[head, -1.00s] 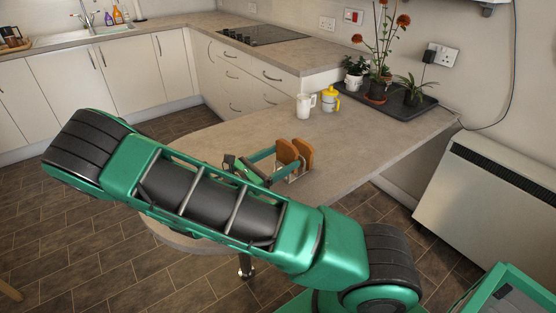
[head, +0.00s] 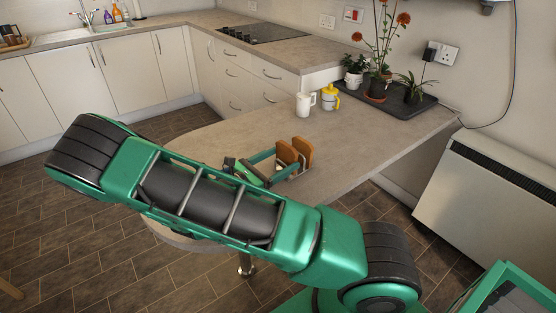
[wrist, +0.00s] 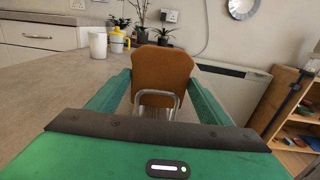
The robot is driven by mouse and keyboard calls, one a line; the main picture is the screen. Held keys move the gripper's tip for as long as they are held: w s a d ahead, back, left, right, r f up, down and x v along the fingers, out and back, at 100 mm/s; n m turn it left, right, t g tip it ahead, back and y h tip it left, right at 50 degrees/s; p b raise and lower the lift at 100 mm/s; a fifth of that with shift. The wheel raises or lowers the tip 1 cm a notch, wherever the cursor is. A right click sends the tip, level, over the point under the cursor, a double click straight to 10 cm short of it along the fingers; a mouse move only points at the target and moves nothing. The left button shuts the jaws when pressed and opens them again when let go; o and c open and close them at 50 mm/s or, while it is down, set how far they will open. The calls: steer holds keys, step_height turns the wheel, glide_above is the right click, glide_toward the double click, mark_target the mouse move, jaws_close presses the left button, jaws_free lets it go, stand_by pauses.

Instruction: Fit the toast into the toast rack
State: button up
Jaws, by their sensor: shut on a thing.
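Two brown slices of toast stand upright side by side on the table in the head view. The nearer toast (head: 286,154) is between my gripper's fingers, and the other toast (head: 303,150) is just right of it. In the wrist view, my gripper (wrist: 162,80) is shut on the side edges of one toast (wrist: 162,70), which hides the other slice. The toast rack (wrist: 157,97) shows as a wire loop in front of the held toast. Its wires (head: 297,172) also show low by the slices. Whether the held toast's bottom edge rests in the rack is hidden.
A white mug (head: 304,104) and a yellow-lidded cup (head: 330,98) stand farther back on the table (head: 350,135). A dark tray (head: 405,108) holds potted plants at the back right. The table is clear around the rack. A radiator (head: 490,200) is beyond the right edge.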

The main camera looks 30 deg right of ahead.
steer(key=shift+f, duration=0.85)
steer(key=o, duration=1.2)
steer(key=a, duration=0.3)
steer(key=s+a, duration=0.1)
steer(key=a, duration=0.6)
steer(key=shift+s+a, duration=0.15)
steer(key=shift+a, duration=0.2)
steer(key=shift+s+f, duration=0.1)
